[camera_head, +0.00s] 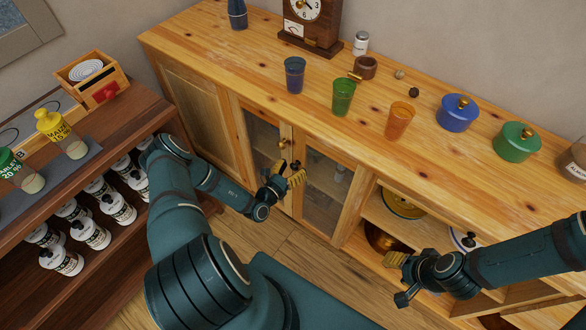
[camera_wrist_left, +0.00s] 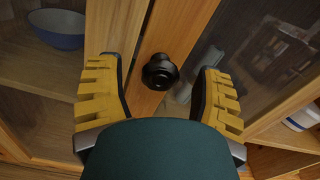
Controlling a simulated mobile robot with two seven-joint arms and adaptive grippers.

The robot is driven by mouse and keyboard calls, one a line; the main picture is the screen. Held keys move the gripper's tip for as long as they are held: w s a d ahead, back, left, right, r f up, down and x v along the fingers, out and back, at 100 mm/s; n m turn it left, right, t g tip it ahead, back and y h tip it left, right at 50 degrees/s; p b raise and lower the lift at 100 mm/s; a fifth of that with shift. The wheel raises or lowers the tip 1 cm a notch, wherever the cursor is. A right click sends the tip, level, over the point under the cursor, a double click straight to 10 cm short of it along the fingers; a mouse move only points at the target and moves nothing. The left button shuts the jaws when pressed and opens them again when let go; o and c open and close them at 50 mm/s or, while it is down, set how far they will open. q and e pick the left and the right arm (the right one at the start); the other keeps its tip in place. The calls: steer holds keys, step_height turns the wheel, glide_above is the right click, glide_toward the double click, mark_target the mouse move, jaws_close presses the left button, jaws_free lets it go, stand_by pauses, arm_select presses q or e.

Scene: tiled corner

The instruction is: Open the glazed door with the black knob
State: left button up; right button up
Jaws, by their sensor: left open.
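The glazed door (camera_head: 325,188) is the right one of a pair in the wooden sideboard, and it looks shut. The black knob (camera_wrist_left: 160,72) is round and sits on this door's frame beside the seam between the two doors. My left gripper (camera_head: 288,177) is at the doors, and its fingers hide most of the knob in the head view. In the left wrist view my left gripper (camera_wrist_left: 157,82) is open, with one yellow finger on each side of the knob, apart from it. My right gripper (camera_head: 398,275) is in front of the open shelves; its finger opening is unclear.
The left glazed door (camera_head: 263,135) has a brass knob (camera_head: 283,143); a blue bowl (camera_wrist_left: 58,28) shows behind its glass. Cups and lidded pots stand on the sideboard top (camera_head: 240,60). A dark shelf unit (camera_head: 100,150) with bottles stands at left. Floor (camera_head: 300,255) shows before the doors.

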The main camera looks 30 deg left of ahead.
arm_select(q)
steer(key=shift+w, duration=0.15)
jaws_close()
steer(key=shift+s, duration=0.2)
